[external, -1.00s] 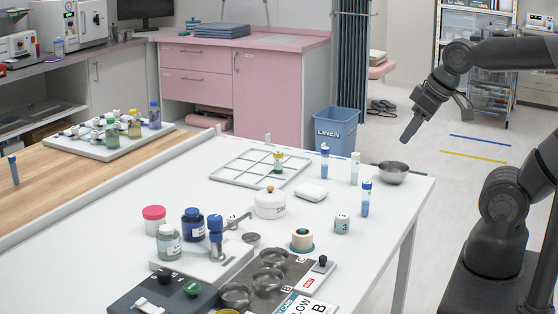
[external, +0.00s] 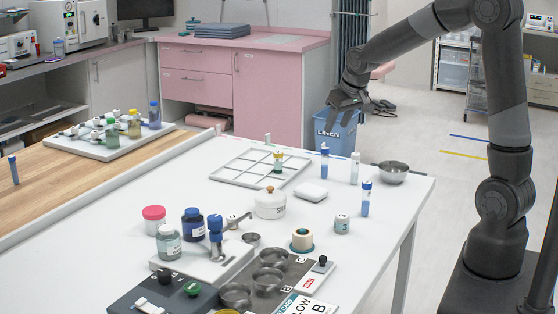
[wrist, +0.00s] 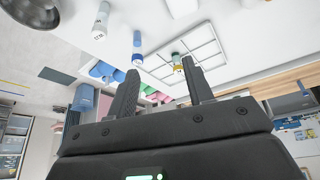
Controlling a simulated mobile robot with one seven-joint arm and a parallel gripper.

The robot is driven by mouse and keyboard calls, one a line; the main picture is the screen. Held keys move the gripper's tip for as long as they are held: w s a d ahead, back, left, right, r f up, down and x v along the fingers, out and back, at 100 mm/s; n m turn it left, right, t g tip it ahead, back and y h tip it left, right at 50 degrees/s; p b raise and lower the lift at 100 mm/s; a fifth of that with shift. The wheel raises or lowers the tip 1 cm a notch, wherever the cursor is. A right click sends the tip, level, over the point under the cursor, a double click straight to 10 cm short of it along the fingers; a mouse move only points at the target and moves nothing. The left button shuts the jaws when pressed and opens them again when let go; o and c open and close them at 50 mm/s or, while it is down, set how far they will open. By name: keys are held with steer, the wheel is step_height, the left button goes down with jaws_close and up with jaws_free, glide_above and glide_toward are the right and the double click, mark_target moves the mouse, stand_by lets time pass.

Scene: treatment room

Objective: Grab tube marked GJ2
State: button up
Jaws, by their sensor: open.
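Several tubes stand on the white table; their small labels are too small to read, so I cannot tell which is GJ2. In the external view, a blue-capped tube (external: 325,161) stands near the back edge. A pale tube (external: 355,168) stands to its right, and another blue-capped tube (external: 366,200) stands nearer the front. My gripper (external: 341,121) is open and empty, above and behind the back tubes. In the wrist view, the blue-capped tube (wrist: 137,47) shows just beyond my fingers (wrist: 160,70).
A metal bowl (external: 391,173) stands right of the tubes. A white block (external: 313,193) and a lidded white pot (external: 270,204) are nearby. Bottles and metal cups crowd the table's front. A blue bin (external: 330,144) stands behind the table. Another blue-capped tube (external: 13,170) stands far left.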

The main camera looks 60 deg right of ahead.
steer(key=m, duration=0.1)
glide_above(326, 154)
steer(key=s+a, duration=0.1)
steer(key=s, duration=0.1)
step_height(326, 154, down, 8)
steer(key=shift+g, duration=0.3)
steer(key=x, duration=0.4)
steer(key=shift+s+f, duration=0.1)
steer(key=shift+s, duration=0.05)
steer(key=x, duration=0.5)
steer(key=shift+s+d+f, duration=0.1)
steer(key=shift+s+d, duration=0.05)
steer(key=shift+d, duration=0.1)
steer(key=shift+w+d+f, duration=0.1)
steer(key=shift+w+f, duration=0.15)
steer(key=shift+f, duration=0.35)
jaws_close()
steer(key=shift+r, duration=0.1)
